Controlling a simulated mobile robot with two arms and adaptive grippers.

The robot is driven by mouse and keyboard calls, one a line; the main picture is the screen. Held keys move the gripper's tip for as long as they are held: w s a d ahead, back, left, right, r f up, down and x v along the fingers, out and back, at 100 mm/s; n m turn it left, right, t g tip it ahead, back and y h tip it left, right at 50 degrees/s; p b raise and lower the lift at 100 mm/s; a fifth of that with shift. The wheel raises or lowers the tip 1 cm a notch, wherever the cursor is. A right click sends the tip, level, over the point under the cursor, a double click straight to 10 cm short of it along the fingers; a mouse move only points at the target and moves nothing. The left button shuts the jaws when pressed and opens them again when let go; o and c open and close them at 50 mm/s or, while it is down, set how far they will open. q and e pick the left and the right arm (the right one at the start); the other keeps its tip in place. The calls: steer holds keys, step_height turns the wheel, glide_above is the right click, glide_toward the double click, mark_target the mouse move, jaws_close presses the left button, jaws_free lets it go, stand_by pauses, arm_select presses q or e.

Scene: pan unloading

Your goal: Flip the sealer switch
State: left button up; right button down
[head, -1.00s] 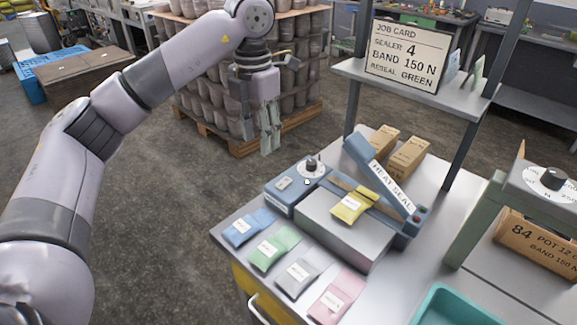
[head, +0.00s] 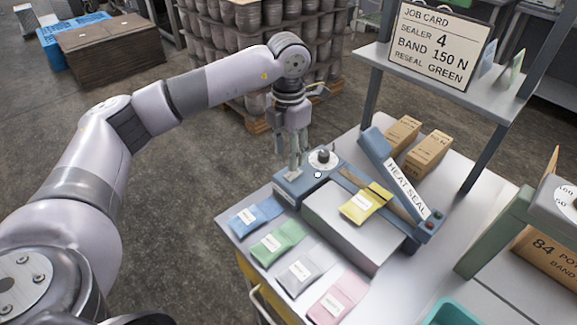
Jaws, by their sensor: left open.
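The heat sealer (head: 351,222) stands on the workbench, with a blue body and a raised arm lettered HEAT SEAL (head: 405,190). A round dial with a black knob (head: 323,157) sits on its left end. A small pale switch plate (head: 293,175) lies left of the dial, partly covered by my fingers; which way the switch sits cannot be told. My left gripper (head: 292,163) is open, pointing down, with its fingertips at or just above that plate. Contact cannot be told. My right gripper is out of view.
A yellow pouch (head: 365,203) lies on the sealer. Blue (head: 256,217), green (head: 278,242), grey (head: 303,271) and pink (head: 337,298) pouches line the bench front. Small cartons (head: 428,152) stand behind. A job card (head: 436,43) stands on the shelf above.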

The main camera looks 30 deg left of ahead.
mark_target(289, 177)
arm_select(q)
step_height(289, 177, down, 6)
steer(key=shift+f+p, duration=0.2)
steer(key=shift+p, duration=0.35)
jaws_close()
